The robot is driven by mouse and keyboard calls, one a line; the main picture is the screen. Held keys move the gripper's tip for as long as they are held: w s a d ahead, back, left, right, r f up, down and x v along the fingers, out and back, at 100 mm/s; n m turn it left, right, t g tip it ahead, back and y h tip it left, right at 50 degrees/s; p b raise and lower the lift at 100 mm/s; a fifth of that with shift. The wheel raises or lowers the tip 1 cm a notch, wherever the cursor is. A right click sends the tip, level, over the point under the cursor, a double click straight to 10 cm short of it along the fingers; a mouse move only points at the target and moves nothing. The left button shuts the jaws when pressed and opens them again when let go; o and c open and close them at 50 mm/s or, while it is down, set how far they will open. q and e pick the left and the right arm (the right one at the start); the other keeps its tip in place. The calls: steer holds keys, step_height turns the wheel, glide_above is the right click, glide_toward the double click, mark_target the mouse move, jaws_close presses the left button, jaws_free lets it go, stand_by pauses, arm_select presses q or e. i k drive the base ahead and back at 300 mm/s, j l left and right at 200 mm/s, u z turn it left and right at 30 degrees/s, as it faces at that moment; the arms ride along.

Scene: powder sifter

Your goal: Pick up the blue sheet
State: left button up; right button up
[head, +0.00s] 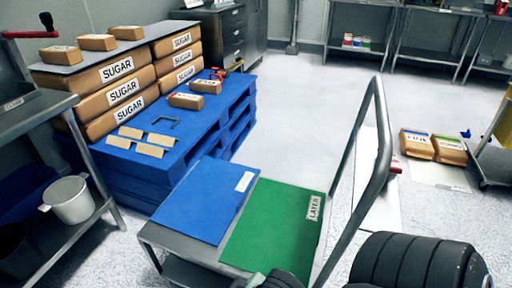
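The blue sheet (200,201) lies flat on the left part of a grey cart's top, with a small white label near its far right corner. A green sheet (272,232) labelled LAYER lies beside it on the right. Dark ribbed parts that look like my arms show at the bottom edge, at the centre and right, and the central one overlaps the near edge of the green sheet. Neither gripper's fingers can be made out, and nothing is seen touching the blue sheet.
The cart (160,237) has a tall grey handle (381,130) on its right. Behind it, a blue pallet (178,142) carries SUGAR sacks (123,90) and small packages. A metal table with a white pot (70,199) stands left. Floor bags (433,146) lie right. The middle floor is clear.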

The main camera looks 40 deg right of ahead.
mark_target(203, 207)
steer(key=i+z, duration=0.2)
steer(key=z, duration=0.25)
steer(key=i+j+z, duration=0.15)
steer(key=z, duration=0.3)
steer(key=i+j+z, duration=0.15)
steer(key=z, duration=0.3)
steer(key=i+j+z, duration=0.1)
steer(key=j+z, duration=0.35)
steer(key=i+j, duration=0.1)
steer(key=j, duration=0.25)
steer(key=i+j+z, duration=0.15)
steer(key=j, duration=0.6)
steer(key=i+j+z, duration=0.1)
steer(key=j, duration=0.3)
steer(key=i+l, duration=0.05)
